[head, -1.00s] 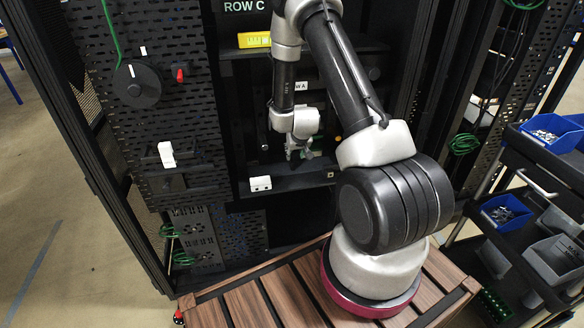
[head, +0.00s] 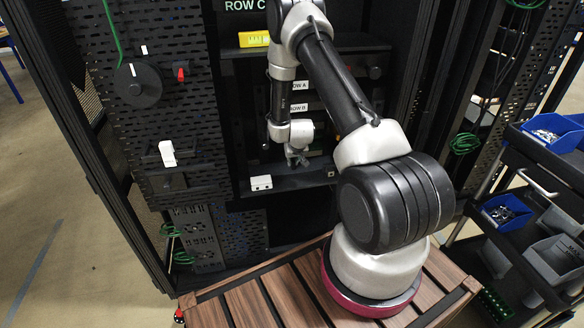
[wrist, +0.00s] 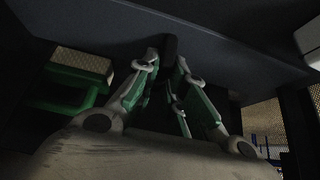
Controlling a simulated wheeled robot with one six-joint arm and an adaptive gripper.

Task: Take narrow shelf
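My gripper (head: 297,160) is inside the black rack, low in the open bay under the row labels. In the wrist view its two green-padded fingers (wrist: 167,62) stand apart, with a small dark upright piece (wrist: 170,48) between or just behind their tips. I cannot tell whether they touch it. A dark flat panel (wrist: 225,45) spans the top of that view; it may be a shelf, but I cannot tell whether it is the narrow one. The head view shows a dark ledge (head: 300,181) just below my gripper.
A small white block (head: 261,183) sits left of my gripper. A yellow item (head: 254,39) lies higher in the rack. A green frame (wrist: 70,85) is at left in the wrist view. A cart with blue bins (head: 505,210) stands at right.

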